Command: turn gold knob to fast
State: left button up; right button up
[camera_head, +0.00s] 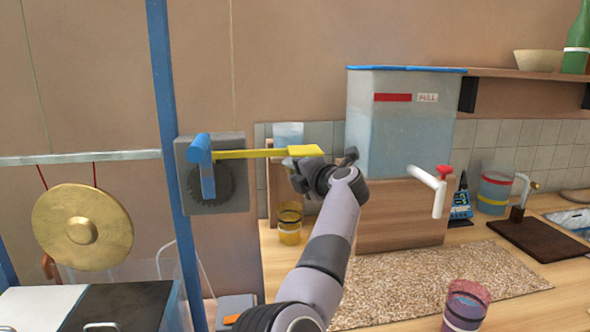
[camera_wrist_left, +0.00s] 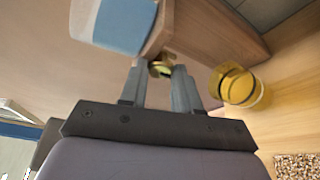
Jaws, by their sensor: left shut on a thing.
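A small gold knob (camera_wrist_left: 160,67) sits between my left fingertips in the left wrist view, against a wooden block. My left gripper (camera_head: 294,170) is shut on this knob, and the fingers cover part of it. In the head view the gripper reaches to the wooden block (camera_head: 273,190), just below the end of a yellow bar (camera_head: 255,153). The knob is hidden behind the gripper there. I cannot read any speed mark or the knob's setting. My right gripper is not in view.
A yellow cup (camera_head: 289,230) stands close below the left gripper. A blue lever (camera_head: 203,165) and grey gear box are to the left, with a gold gong (camera_head: 82,228) beyond. A large water tank (camera_head: 400,125) on a wooden stand is to the right.

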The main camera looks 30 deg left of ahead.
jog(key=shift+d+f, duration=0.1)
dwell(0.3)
pick_arm(q)
jog(key=o, duration=1)
jog(key=shift+s+d, duration=0.1)
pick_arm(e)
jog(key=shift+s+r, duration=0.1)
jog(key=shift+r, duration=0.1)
